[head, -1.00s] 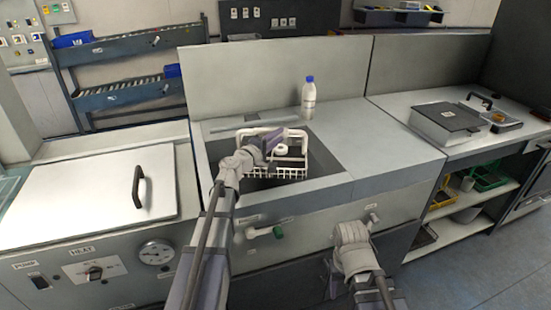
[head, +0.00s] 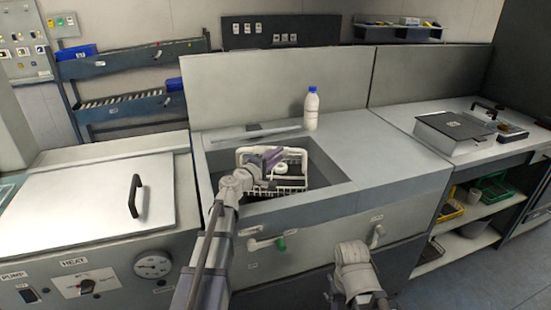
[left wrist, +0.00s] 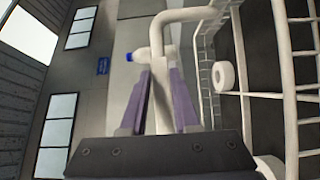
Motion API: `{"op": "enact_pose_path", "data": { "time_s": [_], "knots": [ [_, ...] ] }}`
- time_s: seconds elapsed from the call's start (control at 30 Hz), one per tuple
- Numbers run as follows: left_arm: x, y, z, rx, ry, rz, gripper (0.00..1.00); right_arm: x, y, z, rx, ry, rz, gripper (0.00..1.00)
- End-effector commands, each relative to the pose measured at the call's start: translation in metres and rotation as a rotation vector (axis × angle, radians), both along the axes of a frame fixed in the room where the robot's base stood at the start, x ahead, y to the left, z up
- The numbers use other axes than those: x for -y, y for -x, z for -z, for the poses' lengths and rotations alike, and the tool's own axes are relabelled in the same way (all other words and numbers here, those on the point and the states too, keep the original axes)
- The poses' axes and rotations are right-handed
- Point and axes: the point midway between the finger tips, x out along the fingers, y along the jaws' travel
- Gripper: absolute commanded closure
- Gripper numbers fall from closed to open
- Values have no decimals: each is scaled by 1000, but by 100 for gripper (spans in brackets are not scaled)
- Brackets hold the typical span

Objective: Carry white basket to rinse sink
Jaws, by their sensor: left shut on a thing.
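The white wire basket (head: 291,184) is over the opening of the sink (head: 329,171), upright, with its lower part inside the opening. I cannot tell whether it touches the sink floor. It holds a white ring-shaped piece (head: 281,169) and dark items. My left gripper (head: 267,160) is shut on the basket's handle, on the left side of the basket. In the left wrist view, its purple fingers (left wrist: 161,100) close on the white handle bar (left wrist: 186,16), with the basket's wire side at right. Only my right arm's wrist shows at lower right; its fingers are hidden.
A white bottle with a blue cap (head: 311,108) stands behind the sink. A flat grey bar (head: 255,134) lies along the back rim. The counter (head: 385,150) right of the sink is clear. A lidded unit with a black handle (head: 85,200) stands at left.

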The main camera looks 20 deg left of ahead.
Motion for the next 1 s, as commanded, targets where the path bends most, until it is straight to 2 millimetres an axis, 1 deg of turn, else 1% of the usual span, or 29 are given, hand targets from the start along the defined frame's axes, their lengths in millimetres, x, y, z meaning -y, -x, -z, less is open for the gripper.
{"op": "enact_pose_path", "data": {
  "time_s": [0.37,0.47,0.5,0.7,0.77,1.0],
  "knots": [
    [0,0,12,1,0,0,100,0,0,12,0,0,0,41],
    [0,0,11,1,0,0,100,0,0,11,0,0,0,41],
    [0,0,11,0,0,0,69,0,0,11,0,0,0,41],
    [0,0,11,0,0,0,47,0,0,11,0,0,0,41],
    [0,0,11,0,0,0,41,0,0,11,0,0,0,41],
    [0,0,11,0,1,0,41,0,0,11,0,0,0,41]
  ]
}}
